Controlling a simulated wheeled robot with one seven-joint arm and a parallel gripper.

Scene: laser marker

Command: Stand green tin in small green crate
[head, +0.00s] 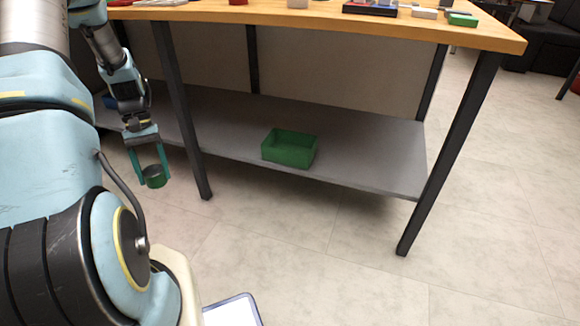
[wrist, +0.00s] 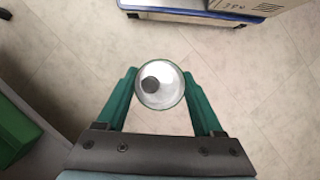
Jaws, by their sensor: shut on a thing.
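My gripper (head: 150,167) is shut on the green tin (head: 155,180), in front of the table's left part and clear of the shelf. The small green crate (head: 290,148) is open-topped and stands on the grey lower shelf, to the right of my gripper. I see no contents in it. A green crate edge (wrist: 12,135) also shows at the left of the wrist view.
The grey shelf (head: 370,160) has free room around the crate. Dark table legs (head: 180,110) and (head: 450,150) stand at its front, and the wooden tabletop (head: 400,27) hangs above it.

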